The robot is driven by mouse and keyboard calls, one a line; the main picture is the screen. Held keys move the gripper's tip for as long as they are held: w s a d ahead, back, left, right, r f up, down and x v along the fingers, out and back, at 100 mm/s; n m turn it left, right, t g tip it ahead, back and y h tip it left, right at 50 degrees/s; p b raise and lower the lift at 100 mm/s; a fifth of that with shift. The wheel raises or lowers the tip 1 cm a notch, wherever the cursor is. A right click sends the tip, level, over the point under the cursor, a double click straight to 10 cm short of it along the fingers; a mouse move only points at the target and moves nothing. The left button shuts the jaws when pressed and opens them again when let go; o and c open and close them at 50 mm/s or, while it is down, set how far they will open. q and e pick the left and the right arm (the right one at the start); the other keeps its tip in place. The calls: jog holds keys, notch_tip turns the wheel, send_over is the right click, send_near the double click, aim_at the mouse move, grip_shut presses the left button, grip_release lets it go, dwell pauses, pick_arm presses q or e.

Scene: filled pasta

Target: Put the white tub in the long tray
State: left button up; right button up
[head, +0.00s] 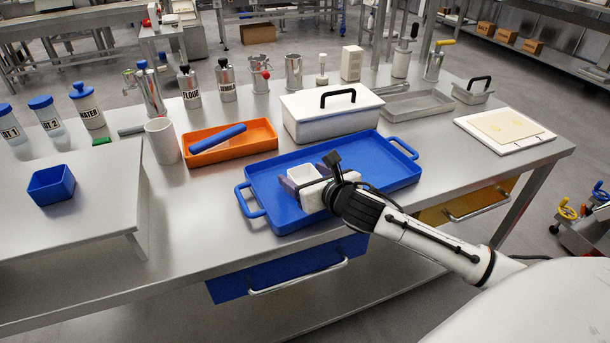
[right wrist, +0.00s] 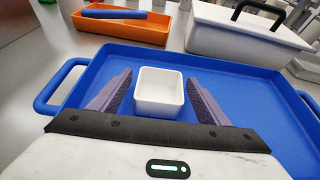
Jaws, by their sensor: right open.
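The white tub (head: 304,171) is a small, open, square container inside the long blue tray (head: 388,168), left of its middle. In the right wrist view the tub (right wrist: 160,103) stands upright and empty, and appears to rest on the tray floor (right wrist: 245,92). My right gripper (head: 303,177) reaches over the tray's front rim. Its purple fingers are open, one on each side of the tub, with blue tray visible in the gaps. The gripper body hides part of the tub in the head view. My left gripper is not in view.
A white lidded box (head: 331,117) stands right behind the blue tray. An orange tray (head: 262,134) with a blue rolling-pin-like object is at back left. A raised board with a blue bin (head: 51,186) is at far left. The right part of the blue tray is empty.

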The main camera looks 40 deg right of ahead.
jog(key=shift+r, duration=0.1)
jog(key=p+v, duration=0.1)
jog(key=v, duration=1.1)
